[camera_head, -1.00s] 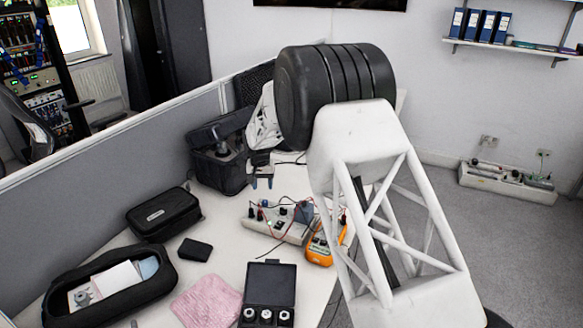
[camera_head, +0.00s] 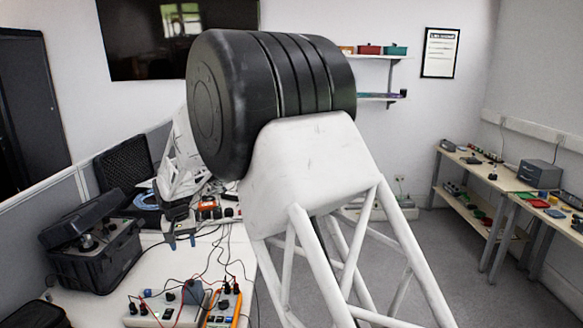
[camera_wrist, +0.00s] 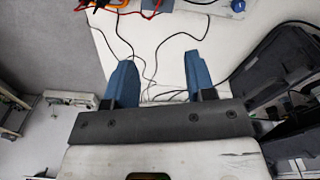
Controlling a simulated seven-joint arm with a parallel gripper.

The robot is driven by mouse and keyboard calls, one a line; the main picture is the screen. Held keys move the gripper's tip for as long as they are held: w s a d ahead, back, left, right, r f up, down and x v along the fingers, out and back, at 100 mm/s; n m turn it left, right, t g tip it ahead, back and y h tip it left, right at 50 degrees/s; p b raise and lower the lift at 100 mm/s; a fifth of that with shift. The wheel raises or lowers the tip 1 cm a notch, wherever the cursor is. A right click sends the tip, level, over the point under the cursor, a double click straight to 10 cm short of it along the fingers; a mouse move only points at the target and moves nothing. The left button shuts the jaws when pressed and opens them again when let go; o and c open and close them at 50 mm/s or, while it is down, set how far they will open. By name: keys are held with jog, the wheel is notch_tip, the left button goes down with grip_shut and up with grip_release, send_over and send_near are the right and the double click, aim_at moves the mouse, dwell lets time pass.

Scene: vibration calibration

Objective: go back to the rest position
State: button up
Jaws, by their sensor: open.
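My gripper (camera_wrist: 160,82) shows in the wrist view with its two blue fingers spread well apart and nothing between them. In the head view my gripper (camera_head: 181,242) hangs above the white table (camera_head: 215,262), between the black case and the cables. My large black joint and white lattice arm link fill the middle of the head view and hide part of the table and the far wall. In the wrist view the table (camera_wrist: 175,25) lies beyond the fingers, with thin cables across it.
An open black case (camera_head: 95,250) stands left of my gripper. A power unit (camera_head: 165,308) and an orange multimeter (camera_head: 224,306) lie at the table's front. A grey partition (camera_head: 50,215) runs along the left. Benches (camera_head: 515,185) stand far right, with open floor before them.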

jog(key=s+d+r+m, duration=0.1)
jog(key=s+d+r, duration=0.4)
jog(key=d, duration=0.6)
jog(key=s+d+r+t, duration=0.1)
jog(key=s+d+r, duration=0.45)
jog(key=d, duration=0.55)
jog(key=s+d+r+m, duration=0.1)
jog(key=s+d+r, duration=0.45)
jog(key=d, duration=0.55)
jog(key=s+d+f, duration=0.1)
jog(key=s+d, duration=0.5)
jog(key=s, duration=0.3)
jog(key=s+d+f+m, duration=0.1)
jog(key=s+d, duration=0.5)
jog(key=s, duration=0.4)
jog(key=s+d+m+t, duration=0.1)
jog(key=s+d, duration=0.6)
jog(key=s, duration=0.3)
jog(key=shift+f, duration=0.4)
jog(key=shift+d, duration=0.1)
